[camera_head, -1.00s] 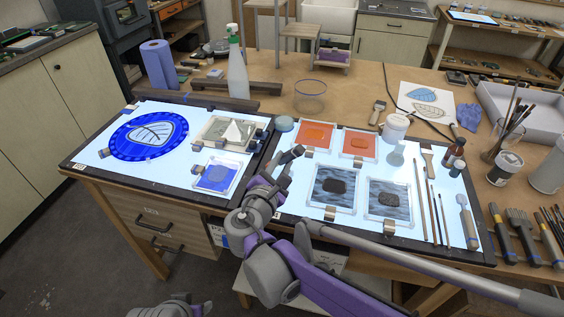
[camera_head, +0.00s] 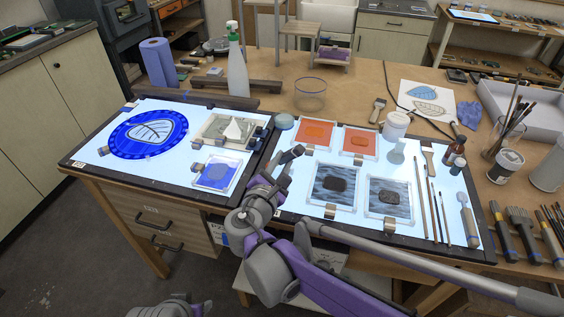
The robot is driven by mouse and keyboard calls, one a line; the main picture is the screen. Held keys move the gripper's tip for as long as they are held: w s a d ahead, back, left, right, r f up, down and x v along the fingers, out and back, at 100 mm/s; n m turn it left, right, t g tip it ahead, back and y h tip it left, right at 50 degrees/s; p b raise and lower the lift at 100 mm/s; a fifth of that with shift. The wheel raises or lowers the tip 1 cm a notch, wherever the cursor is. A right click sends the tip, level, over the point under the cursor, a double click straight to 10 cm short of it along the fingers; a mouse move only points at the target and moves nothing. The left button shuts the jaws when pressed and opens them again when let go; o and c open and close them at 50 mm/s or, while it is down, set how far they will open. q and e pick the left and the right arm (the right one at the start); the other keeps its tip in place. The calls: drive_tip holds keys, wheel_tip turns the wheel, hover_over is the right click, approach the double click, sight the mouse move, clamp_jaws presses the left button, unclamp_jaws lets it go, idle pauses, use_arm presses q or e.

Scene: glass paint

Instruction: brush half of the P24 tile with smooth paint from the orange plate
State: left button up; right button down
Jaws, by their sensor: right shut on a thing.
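Two orange plates, the left one (camera_head: 318,124) and the right one (camera_head: 372,153), lie side by side on the right lit panel. Two clipped tiles with grey-blue streaks, the left one (camera_head: 320,172) and the right one (camera_head: 377,188), lie in front of them. I cannot read a P24 label on any tile. My right gripper (camera_head: 294,155) is over the left edge of this panel, left of the orange plates and streaked tiles. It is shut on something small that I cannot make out.
A blue disc with a white leaf (camera_head: 156,131) and a blue clipped tile (camera_head: 216,174) lie on the left panel. A spray bottle (camera_head: 237,72) and glass bowl (camera_head: 310,93) stand behind. Several brushes (camera_head: 433,212) and small bottles (camera_head: 456,148) crowd the right side.

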drive_tip(key=shift+s, duration=0.15)
drive_tip(key=shift+v, duration=1.45)
drive_tip(key=shift+x, duration=1.5)
drive_tip(key=shift+v, duration=1.45)
use_arm(q)
drive_tip(key=shift+r, duration=0.2)
use_arm(e)
drive_tip(key=shift+f, duration=0.2)
use_arm(q)
drive_tip(key=r+p, duration=0.1)
drive_tip(key=w+r+p, duration=0.1)
drive_tip(key=r, duration=0.1)
drive_tip(key=r+p, duration=0.1)
drive_tip(key=shift+w+r+p, duration=0.15)
drive_tip(key=shift+w+p, duration=0.15)
drive_tip(key=shift+p, duration=0.1)
use_arm(e)
wheel_tip(320, 180, up, 5)
drive_tip(key=shift+d, duration=0.1)
use_arm(q)
drive_tip(key=shift+s, duration=0.1)
use_arm(e)
drive_tip(key=shift+s, duration=0.1)
